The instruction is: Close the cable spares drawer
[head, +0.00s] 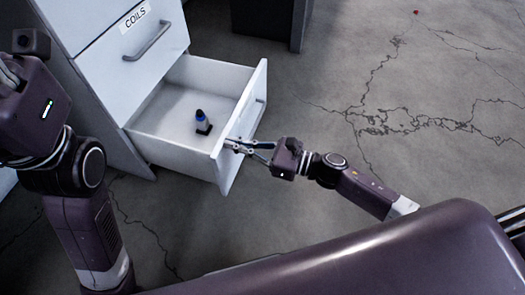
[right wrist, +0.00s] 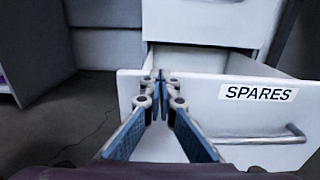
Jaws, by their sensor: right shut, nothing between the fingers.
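The spares drawer (head: 170,140) is pulled well out of the white cabinet in the head view. Its front panel carries a SPARES label (right wrist: 258,93) and a bar handle (right wrist: 265,136) in the right wrist view. A small dark bottle-like item with a blue band (head: 203,122) stands inside the drawer. My right gripper (head: 232,145) is shut and empty, with its tips at the outer face of the drawer front, to the left of the label in the wrist view. I cannot tell whether they touch. My left gripper's fingertips are cut off at the head view's left edge.
The COILS drawer (head: 110,60) above is shut. A dark cabinet (head: 265,18) stands behind. The way between the open drawer and the cabinet looks unobstructed.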

